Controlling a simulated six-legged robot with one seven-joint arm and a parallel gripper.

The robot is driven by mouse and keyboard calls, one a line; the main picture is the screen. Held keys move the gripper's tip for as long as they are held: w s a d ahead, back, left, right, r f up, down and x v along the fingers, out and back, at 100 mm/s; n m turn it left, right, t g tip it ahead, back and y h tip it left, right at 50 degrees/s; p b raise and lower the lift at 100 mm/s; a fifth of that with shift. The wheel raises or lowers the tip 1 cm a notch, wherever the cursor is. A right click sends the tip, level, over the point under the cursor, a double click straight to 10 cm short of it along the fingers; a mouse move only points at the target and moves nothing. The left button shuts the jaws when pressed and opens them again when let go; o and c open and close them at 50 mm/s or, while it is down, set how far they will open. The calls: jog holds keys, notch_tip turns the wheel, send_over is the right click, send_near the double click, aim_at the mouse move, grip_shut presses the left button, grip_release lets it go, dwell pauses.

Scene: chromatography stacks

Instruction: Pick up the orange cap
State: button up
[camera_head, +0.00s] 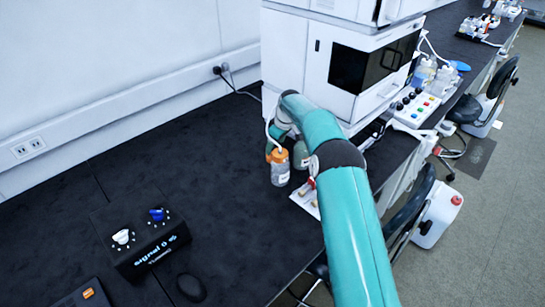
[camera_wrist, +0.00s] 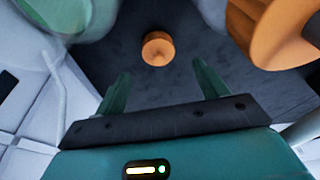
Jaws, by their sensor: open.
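A small round orange cap (camera_wrist: 158,48) lies on the dark bench top in the wrist view, ahead of my gripper (camera_wrist: 162,72) and roughly in line with the gap between its fingers. My gripper is open, with nothing between its two green fingers, and is apart from the cap. A larger orange bottle cap (camera_wrist: 272,30) fills the upper right of the wrist view. In the head view, an orange-capped clear bottle (camera_head: 280,175) stands beside my arm. I cannot make out the loose cap or my fingers there.
A greenish bottle (camera_head: 300,154) stands close behind the arm, and a white instrument (camera_head: 310,65) rises behind. A pale tray with small items (camera_head: 305,203) lies right of the bottle. A black control box with knobs (camera_head: 140,230) sits left. Bench between is clear.

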jog(key=shift+d+x, duration=0.1)
jog(key=shift+x, duration=1.45)
jog(key=shift+d+x, duration=0.15)
jog(key=shift+x, duration=1.35)
jog(key=c, duration=1)
